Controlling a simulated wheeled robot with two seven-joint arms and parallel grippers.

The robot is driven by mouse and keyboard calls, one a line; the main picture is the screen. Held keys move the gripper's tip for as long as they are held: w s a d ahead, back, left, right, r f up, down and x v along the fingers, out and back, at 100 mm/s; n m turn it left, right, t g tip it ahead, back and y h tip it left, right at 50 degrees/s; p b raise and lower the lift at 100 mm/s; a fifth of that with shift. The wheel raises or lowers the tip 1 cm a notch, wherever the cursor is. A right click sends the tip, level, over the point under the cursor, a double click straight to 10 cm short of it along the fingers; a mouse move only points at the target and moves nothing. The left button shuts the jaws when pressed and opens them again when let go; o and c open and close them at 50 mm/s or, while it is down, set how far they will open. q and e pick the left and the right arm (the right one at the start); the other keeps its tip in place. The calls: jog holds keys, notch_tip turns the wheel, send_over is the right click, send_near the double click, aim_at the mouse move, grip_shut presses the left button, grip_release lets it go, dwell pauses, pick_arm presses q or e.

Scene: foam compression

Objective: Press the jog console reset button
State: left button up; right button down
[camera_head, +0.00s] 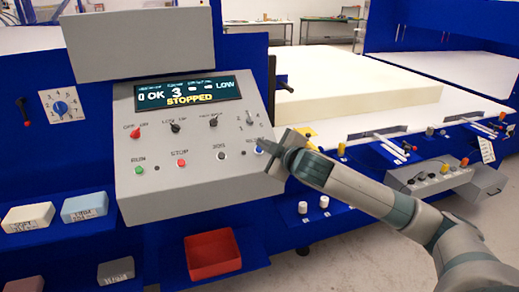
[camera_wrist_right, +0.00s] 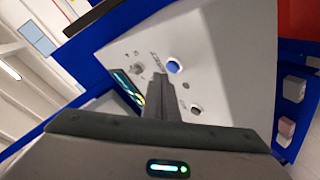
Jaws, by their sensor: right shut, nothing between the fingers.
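The grey jog console (camera_head: 185,195) has a sloped face with a lit display (camera_head: 188,90) reading "OK 3", "LOW" and "STOPPED". The blue button (camera_head: 258,151) at the right end of its lower row has a label partly hidden by my right gripper (camera_head: 268,146). The same blue button (camera_wrist_right: 173,67) shows uncovered in the right wrist view, just beyond the fingertips and slightly to their right. My right gripper is shut and empty, its tip close to the button; I cannot tell whether they touch. My left gripper is out of view.
A green RUN button (camera_head: 139,170), a red STOP button (camera_head: 181,162) and several knobs share the console face. A red bin (camera_head: 212,255) sits below. A white foam block (camera_head: 350,85) lies on the machine bed behind. Small labelled blocks (camera_head: 85,207) are at the left.

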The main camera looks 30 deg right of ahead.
jog(key=shift+w+d+f, duration=0.1)
jog(key=shift+w+f, duration=0.3)
jog(key=shift+f, duration=0.35)
dwell(0.9)
jog(key=shift+s+r+p, duration=0.4)
jog(key=shift+r+p, duration=0.35)
dwell(0.4)
jog(key=shift+s+r+p, duration=0.3)
jog(key=shift+r+p, duration=0.35)
jog(key=s+r+p, duration=0.2)
jog(key=r, duration=0.1)
jog(key=shift+a+p, duration=0.35)
jog(key=shift+a, duration=0.05)
